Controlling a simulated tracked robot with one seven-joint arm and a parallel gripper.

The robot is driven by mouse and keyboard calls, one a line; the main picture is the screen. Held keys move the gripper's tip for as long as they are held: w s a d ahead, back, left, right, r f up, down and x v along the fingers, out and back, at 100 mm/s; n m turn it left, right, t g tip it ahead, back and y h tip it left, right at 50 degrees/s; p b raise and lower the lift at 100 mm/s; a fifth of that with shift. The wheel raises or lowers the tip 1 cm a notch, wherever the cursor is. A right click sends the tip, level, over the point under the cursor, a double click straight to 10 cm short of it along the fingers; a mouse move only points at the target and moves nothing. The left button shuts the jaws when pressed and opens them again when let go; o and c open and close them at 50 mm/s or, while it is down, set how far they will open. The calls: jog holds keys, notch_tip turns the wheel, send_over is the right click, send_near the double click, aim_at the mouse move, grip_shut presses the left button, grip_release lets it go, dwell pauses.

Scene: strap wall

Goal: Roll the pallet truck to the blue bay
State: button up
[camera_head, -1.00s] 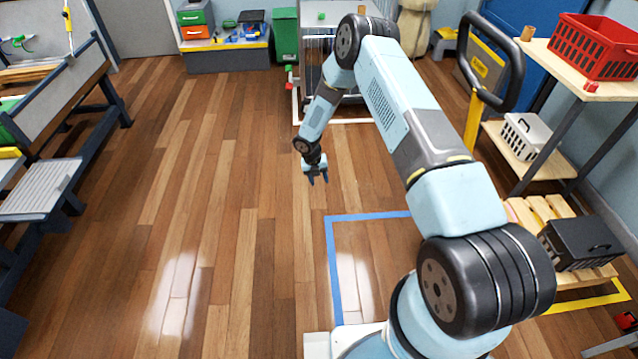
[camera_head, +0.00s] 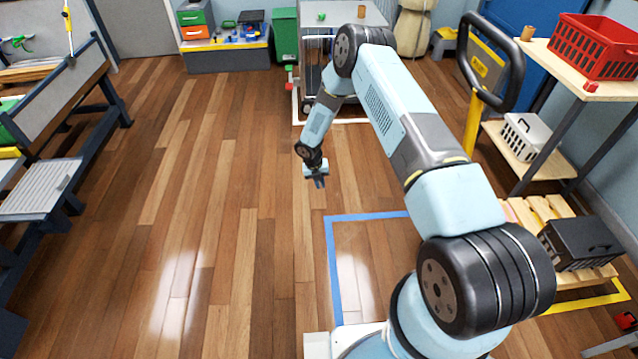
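The pallet truck shows at right as a black loop handle (camera_head: 517,72) on a yellow shaft (camera_head: 473,122). Its lower part is hidden behind my arm. The blue bay (camera_head: 334,270) is a blue tape outline on the floor in the lower middle; my arm and base cover its right part. The floor inside its visible left corner is bare. My gripper (camera_head: 319,183) hangs above the floor just beyond the far left corner of the blue bay, well left of the truck handle. It holds nothing visible. Its fingers look close together, perhaps seen edge-on.
A wooden pallet with a black crate (camera_head: 580,243) stands at right, beside yellow tape (camera_head: 590,302). A shelf (camera_head: 560,62) with a red basket (camera_head: 597,47) stands behind it. A grey-topped table (camera_head: 345,14) stands ahead. A workbench lines the left. The middle-left floor is clear.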

grip_shut()
dwell(0.8)
jog(key=shift+c, duration=0.5)
grip_release()
jog(key=o, duration=0.9)
jog(key=shift+c, duration=0.2)
notch_tip(320, 180, up, 13)
jog(key=a, duration=0.2)
jog(key=shift+a+r, duration=0.2)
jog(key=shift+a, duration=0.1)
jog(key=shift+c, duration=0.3)
